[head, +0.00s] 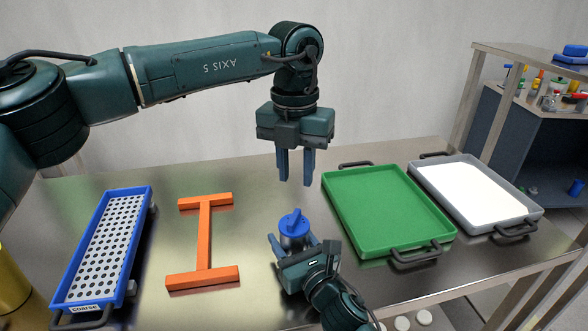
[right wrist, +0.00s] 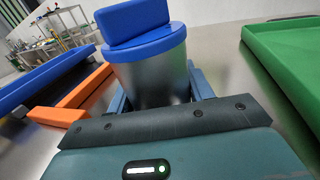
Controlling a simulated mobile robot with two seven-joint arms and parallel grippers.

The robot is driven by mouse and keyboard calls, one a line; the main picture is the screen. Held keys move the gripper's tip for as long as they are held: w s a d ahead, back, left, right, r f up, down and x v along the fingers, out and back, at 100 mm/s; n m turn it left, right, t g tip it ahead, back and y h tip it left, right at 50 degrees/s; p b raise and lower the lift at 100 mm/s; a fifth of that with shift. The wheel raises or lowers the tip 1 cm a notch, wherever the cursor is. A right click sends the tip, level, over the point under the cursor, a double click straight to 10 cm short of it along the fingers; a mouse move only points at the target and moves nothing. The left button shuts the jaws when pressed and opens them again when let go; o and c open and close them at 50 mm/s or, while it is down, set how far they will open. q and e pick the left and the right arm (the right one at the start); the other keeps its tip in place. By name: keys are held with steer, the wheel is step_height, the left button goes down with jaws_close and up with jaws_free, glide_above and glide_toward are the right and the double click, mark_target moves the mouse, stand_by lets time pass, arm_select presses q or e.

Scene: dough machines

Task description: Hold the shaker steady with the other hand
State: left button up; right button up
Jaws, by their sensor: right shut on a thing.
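The shaker is a metal cup with a blue lid (head: 293,224), upright near the middle front of the table. It also shows close up in the right wrist view (right wrist: 150,75). My right gripper (head: 292,240) is shut on the shaker's metal body, one finger on each side, below the lid. My left gripper (head: 296,168) points straight down above and behind the shaker. Its two blue fingers are apart with nothing between them, and it does not touch the shaker. The lower part of the shaker is hidden by my right gripper.
A blue sieve tray labelled coarse (head: 146,215) and an orange I-shaped stand (head: 204,240) lie to the left. A green tray (head: 385,212) and a grey tray with a white inside (head: 530,213) lie to the right. A shelf (head: 545,58) stands at the far right.

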mark_target(294, 216)
arm_select(q)
steer(key=shift+a+f, duration=0.15)
steer(key=shift+f, duration=4)
steer(key=shift+f, duration=0.2)
jaws_close()
steer(key=m, duration=1.3)
steer(key=shift+c, duration=0.2)
jaws_free()
